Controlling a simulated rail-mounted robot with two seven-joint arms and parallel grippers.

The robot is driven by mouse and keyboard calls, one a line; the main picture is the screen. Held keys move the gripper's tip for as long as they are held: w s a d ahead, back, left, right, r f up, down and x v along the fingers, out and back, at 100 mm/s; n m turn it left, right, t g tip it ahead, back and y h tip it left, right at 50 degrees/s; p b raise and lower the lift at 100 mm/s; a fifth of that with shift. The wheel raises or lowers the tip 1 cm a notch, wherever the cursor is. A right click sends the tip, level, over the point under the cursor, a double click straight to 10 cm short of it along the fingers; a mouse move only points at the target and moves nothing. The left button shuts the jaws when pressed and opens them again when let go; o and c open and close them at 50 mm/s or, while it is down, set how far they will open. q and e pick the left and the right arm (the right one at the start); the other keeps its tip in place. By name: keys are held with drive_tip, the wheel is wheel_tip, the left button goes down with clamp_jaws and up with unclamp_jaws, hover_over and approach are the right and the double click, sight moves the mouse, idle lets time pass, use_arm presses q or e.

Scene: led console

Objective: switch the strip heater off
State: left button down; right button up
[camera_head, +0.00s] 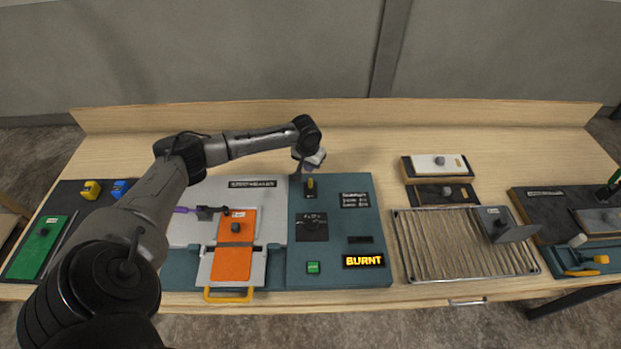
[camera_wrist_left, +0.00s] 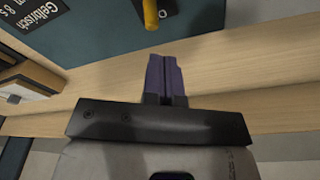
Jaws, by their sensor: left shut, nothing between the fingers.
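The teal console (camera_head: 345,270) stands in the middle of the bench. Near its back edge is a yellow lever (camera_head: 310,183) on a dark plate, close to my left gripper (camera_head: 308,166). The lever (camera_wrist_left: 150,14) also shows at the top of the left wrist view, just beyond the purple fingertips (camera_wrist_left: 163,72), which are shut together and empty. I see a small gap between tips and lever there. My right gripper is not in view.
An orange plate (camera_head: 233,259) lies on a grey fixture with a yellow handle (camera_head: 228,296), left of the console. The bench's back strip is clear.

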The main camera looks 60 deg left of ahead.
use_arm(q)
drive_tip(key=shift+f, duration=0.2)
drive_tip(key=shift+f, duration=0.75)
drive_tip(key=shift+f, duration=0.15)
